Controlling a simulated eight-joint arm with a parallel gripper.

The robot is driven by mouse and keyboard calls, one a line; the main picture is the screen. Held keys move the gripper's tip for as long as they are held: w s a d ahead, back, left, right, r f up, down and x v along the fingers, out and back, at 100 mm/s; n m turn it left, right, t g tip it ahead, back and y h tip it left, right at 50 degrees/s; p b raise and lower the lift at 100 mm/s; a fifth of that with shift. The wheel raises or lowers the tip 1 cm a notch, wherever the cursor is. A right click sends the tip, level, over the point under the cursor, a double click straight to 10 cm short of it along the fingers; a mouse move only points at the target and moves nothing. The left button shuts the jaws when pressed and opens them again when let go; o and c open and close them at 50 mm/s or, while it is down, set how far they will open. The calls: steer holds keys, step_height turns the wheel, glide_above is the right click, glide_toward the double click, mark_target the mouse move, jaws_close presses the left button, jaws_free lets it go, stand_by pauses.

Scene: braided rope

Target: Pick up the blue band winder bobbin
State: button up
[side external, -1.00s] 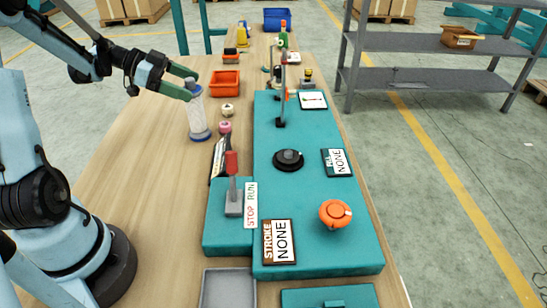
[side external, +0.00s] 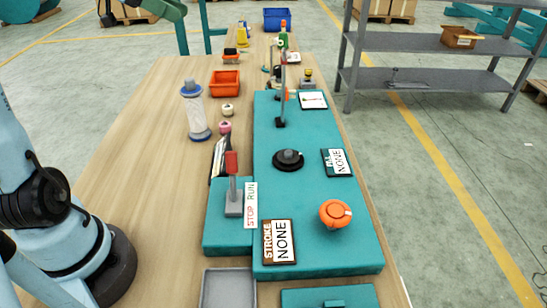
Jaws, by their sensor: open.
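The winder bobbin (side external: 196,112), a pale cylinder with a blue top and blue base flange, stands upright on the wooden table, left of the teal machine.
A white spool (side external: 228,110) and a pink spool (side external: 225,127) lie right of the bobbin, with an orange bin (side external: 225,83) behind. The teal machine base (side external: 310,200) has a red-handled lever (side external: 232,165) beside it. The table left of the bobbin is clear.

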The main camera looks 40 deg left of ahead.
steer(key=f+n+g, duration=0.1)
steer(key=n+g, duration=0.1)
steer(key=n, duration=0.4)
steer(key=n+g+y, duration=0.6)
steer(key=n+y, duration=0.3)
steer(key=n, duration=1.9)
glide_above(189, 79)
step_height(189, 79, down, 10)
steer(key=shift+w+d+f, duration=0.1)
steer(key=shift+d+f, duration=0.05)
steer(key=shift+f, duration=2.75)
